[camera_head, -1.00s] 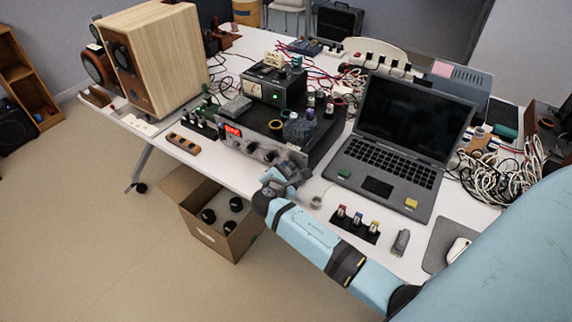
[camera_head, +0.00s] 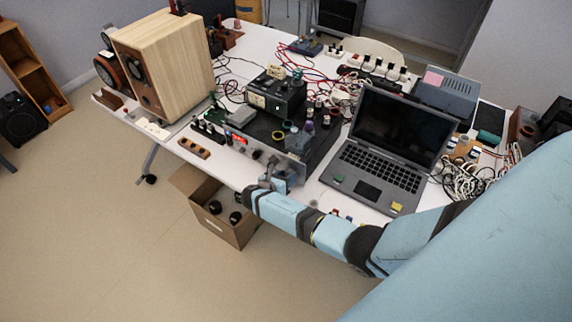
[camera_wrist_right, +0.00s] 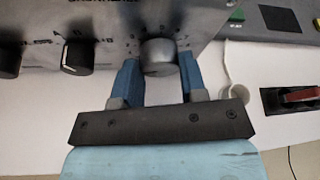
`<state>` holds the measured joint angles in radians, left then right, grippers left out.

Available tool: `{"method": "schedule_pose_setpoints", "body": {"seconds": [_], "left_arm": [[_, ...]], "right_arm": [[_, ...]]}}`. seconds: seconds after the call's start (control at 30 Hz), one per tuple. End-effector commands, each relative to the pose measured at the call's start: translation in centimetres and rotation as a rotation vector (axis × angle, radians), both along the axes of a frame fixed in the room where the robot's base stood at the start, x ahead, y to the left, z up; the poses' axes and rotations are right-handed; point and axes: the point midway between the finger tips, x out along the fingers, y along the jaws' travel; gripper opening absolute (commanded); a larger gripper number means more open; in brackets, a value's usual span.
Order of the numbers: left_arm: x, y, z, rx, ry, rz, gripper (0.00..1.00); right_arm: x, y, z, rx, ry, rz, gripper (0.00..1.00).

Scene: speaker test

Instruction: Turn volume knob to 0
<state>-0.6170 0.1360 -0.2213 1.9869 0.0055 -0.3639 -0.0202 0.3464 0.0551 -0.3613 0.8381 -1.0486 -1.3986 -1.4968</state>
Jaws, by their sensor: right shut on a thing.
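The amplifier (camera_head: 301,137) is a dark box with a silver front panel and a lit red display (camera_head: 238,138), standing on the white table. In the right wrist view a round silver knob (camera_wrist_right: 159,52) with numbers around it sits on the panel (camera_wrist_right: 105,17). My right gripper (camera_wrist_right: 160,66) has its two blue fingers on either side of this knob and is shut on it. In the head view my right gripper (camera_head: 277,180) is at the right end of the panel and hides the knob. The knob's pointer mark is not clear. My left gripper is not in view.
A darker knob (camera_wrist_right: 77,56) with a white mark is left of the held knob. An open laptop (camera_head: 385,160) stands close on the right. A wooden speaker (camera_head: 165,65) is at the left, and a cardboard box (camera_head: 233,233) is below the table edge.

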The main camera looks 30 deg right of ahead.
Motion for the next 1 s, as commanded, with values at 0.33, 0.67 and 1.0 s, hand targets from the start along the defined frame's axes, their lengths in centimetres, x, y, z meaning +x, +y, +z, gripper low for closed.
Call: {"method": "schedule_pose_setpoints", "body": {"seconds": [0.33, 0.67, 1.0], "left_arm": [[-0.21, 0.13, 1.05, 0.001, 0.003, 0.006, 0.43], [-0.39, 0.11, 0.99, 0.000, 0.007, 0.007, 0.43], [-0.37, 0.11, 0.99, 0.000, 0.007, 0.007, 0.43]], "right_arm": [[0.15, 0.03, -0.03, -0.114, 0.273, -0.002, 0.15], [0.14, 0.07, -0.19, -0.177, 0.430, -0.001, 0.15], [0.08, 0.06, -0.27, -0.196, 0.477, -0.001, 0.15]]}}
